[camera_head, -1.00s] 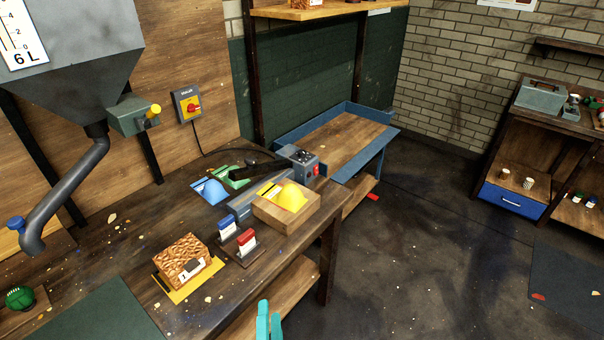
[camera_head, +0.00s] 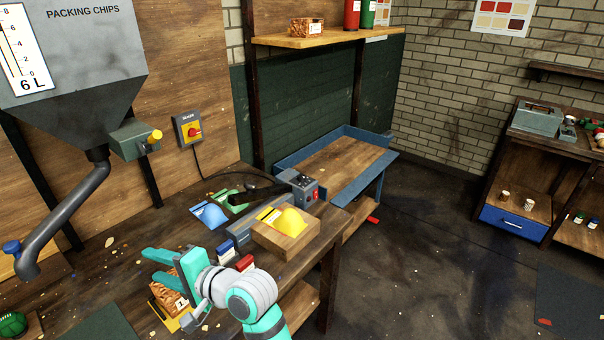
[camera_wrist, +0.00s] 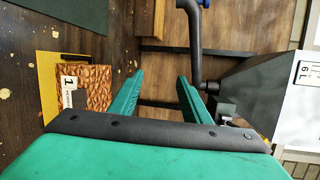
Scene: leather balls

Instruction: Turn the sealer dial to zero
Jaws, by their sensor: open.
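The sealer (camera_head: 262,217) is a long blue-grey machine with a black arm on the bench. Its control box (camera_head: 304,188) at the far right end has small dark controls on top and a red part on the side. Which control is the dial, and its setting, is too small to tell. My gripper (camera_head: 153,266) is open and empty above the bench's near part, well left of and nearer than the control box. Its two teal fingers also show in the wrist view (camera_wrist: 161,78), pointing toward the wall. The sealer is not in the wrist view.
A wall box labelled SEALER (camera_head: 188,129) has a red knob on yellow. A brown box (camera_head: 168,298) sits under my gripper. Blue and red stamps, a wooden tray (camera_head: 285,239) with a yellow piece, and a hopper (camera_head: 75,65) stand around.

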